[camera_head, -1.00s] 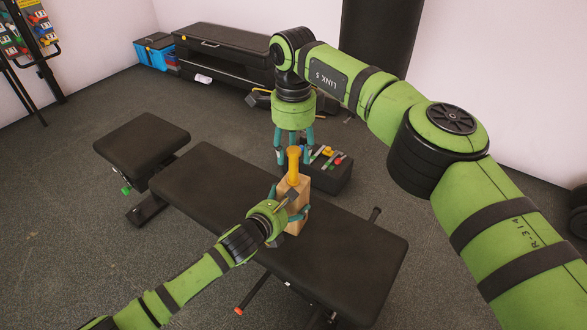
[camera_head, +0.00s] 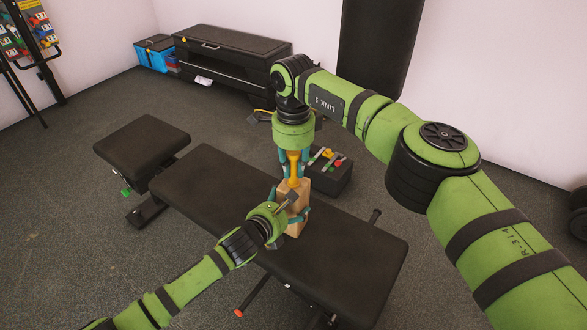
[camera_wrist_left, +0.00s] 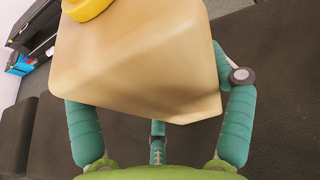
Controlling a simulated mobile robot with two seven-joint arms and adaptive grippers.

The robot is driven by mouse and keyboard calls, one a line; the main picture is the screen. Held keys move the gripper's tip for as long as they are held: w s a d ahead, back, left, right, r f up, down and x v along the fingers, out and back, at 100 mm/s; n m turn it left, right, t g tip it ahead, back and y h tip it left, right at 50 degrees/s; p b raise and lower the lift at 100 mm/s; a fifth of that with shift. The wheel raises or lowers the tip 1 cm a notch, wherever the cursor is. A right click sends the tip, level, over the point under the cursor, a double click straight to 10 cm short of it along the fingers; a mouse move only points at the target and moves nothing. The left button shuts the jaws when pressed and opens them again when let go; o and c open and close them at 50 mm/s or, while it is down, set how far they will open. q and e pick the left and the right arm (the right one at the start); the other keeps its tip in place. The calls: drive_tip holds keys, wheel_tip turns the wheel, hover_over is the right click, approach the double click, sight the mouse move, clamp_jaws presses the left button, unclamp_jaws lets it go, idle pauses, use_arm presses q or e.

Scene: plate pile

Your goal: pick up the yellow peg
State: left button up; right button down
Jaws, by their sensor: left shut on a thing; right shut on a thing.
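The yellow peg (camera_head: 293,170) stands upright at the top of a wooden block (camera_head: 293,197), above the black bench. My right gripper (camera_head: 293,164) comes down from above and is shut on the peg's upper part, hiding its top. My left gripper (camera_head: 289,215) is shut on the wooden block from the near left side. In the left wrist view the block (camera_wrist_left: 135,65) fills the space between the fingers, and the base of the yellow peg (camera_wrist_left: 85,8) shows at the top edge. I cannot tell how deep the peg sits in the block.
The black bench (camera_head: 215,190) lies under both grippers, with bare room on either side of the block. A black box with coloured items (camera_head: 332,180) stands on the floor behind it. A smaller black seat (camera_head: 140,142) is at the left.

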use_arm(q)
drive_tip(key=shift+a+f, duration=0.15)
drive_tip(key=shift+f, duration=0.2)
use_arm(e)
wheel_tip(320, 180, up, 10)
drive_tip(key=shift+r, duration=0.1)
use_arm(q)
drive_tip(key=o, duration=1.4)
drive_tip(key=shift+r, duration=0.1)
use_arm(e)
drive_tip(key=shift+w, duration=0.1)
use_arm(q)
drive_tip(key=shift+r, duration=0.15)
